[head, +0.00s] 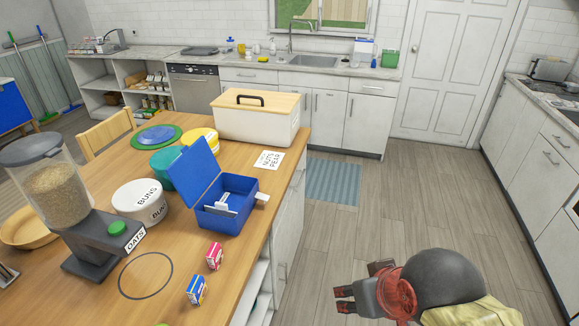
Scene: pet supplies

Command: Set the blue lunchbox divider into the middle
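The blue lunchbox (244,207) stands open on the wooden table, with its lid (196,171) raised at the left. Pale, thin pieces (222,209) show inside it, toward the front left. They are too small for me to tell whether one is the divider or how it sits. My gripper (350,290) is at the lower right, over the floor and off the table, well apart from the lunchbox. Its dark fingers point left, and I see nothing held. I cannot make out the gap between the fingers.
Two small cartons, pink (214,256) and blue (196,290), lie in front of the lunchbox. A white buns tin (140,202), an oats dispenser (92,240) and a teal tin (166,165) stand left. A wooden-lidded bin (256,124) stands behind.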

